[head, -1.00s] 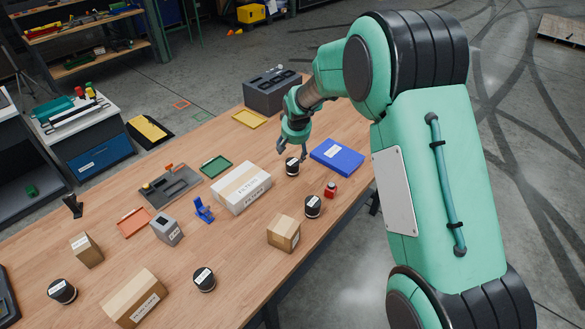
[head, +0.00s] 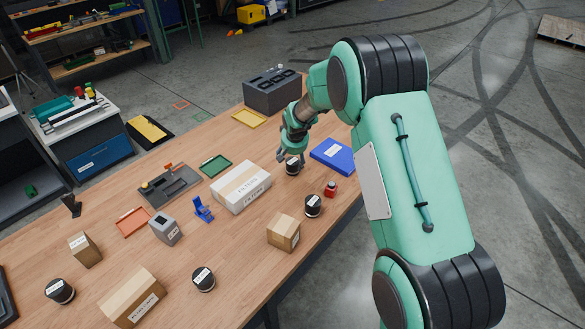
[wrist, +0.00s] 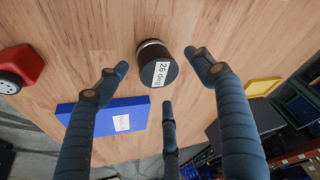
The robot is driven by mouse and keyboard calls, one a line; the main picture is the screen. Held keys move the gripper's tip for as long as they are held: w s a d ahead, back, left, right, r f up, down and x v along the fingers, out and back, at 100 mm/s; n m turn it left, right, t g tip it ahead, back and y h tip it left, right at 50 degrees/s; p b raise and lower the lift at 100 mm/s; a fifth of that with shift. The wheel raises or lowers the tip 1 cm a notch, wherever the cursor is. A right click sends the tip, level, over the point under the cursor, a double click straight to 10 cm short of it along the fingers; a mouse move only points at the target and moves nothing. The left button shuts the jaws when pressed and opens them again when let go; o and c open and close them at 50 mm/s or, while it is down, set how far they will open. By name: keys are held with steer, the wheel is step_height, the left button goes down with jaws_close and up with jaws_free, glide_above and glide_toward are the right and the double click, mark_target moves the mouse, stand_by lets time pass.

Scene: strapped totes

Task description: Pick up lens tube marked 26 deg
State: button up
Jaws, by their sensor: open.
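The lens tube marked 26 deg (wrist: 154,58) is a short black cylinder with a white label, standing on the wooden table. In the head view the tube (head: 292,168) is partly hidden by my gripper (head: 290,156). In the wrist view my gripper (wrist: 162,78) is open, with its fingers spread around the near side of the tube. No finger clearly touches it. Other black tubes with white labels stand at the table's near edge (head: 313,206), front (head: 203,279) and left (head: 60,291); their markings are too small to read.
A blue box (head: 337,155) lies close to the right of the tube, and a red object (head: 330,189) stands near it. A white labelled carton (head: 241,187) is on the left. A dark grey holder (head: 272,92) stands at the table's far end.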

mark_target(293, 161)
stand_by(0.3)
steer(key=shift+d+b+x, duration=0.1)
steer(key=shift+b+x, duration=0.15)
steer(key=shift+x, duration=1.05)
steer(key=shift+d+b+x, duration=0.15)
steer(key=shift+b+x, duration=0.1)
steer(key=shift+x, duration=1.05)
steer(key=c, duration=1.3)
steer(key=shift+c, duration=0.2)
steer(key=shift+r, duration=0.1)
steer(key=shift+r+p, duration=0.75)
steer(key=shift+r, duration=4.25)
steer(key=shift+w, duration=0.1)
